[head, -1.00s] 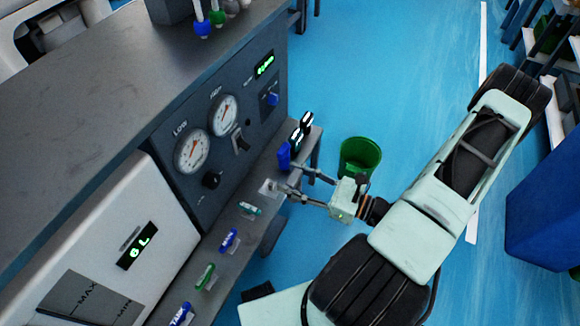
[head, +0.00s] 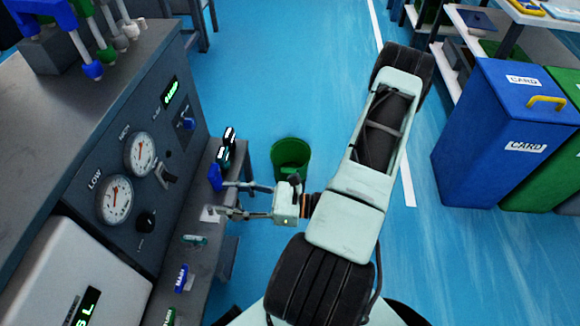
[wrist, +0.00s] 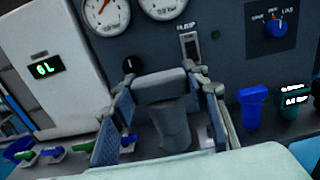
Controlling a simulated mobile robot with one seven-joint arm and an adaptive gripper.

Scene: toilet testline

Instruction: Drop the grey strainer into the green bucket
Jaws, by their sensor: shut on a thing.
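The green bucket (head: 291,158) stands upright on the blue floor in the head view, just past my gripper and right of the shelf. My gripper (head: 228,199) is over the narrow shelf at the front of the panel, its fingers pointing left. In the wrist view, the grey strainer (wrist: 172,124) is upright between the two fingers of my gripper (wrist: 168,110), which is shut on it. Its wide top is towards the panel. In the head view I cannot make out the strainer clearly. The bucket is not in the wrist view.
The grey shelf (head: 196,262) carries several coloured tools, with a blue one (head: 215,178) close to my upper finger. The dial panel (head: 130,170) rises behind it. A blue card bin (head: 490,140) stands far right. The floor around the bucket is clear.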

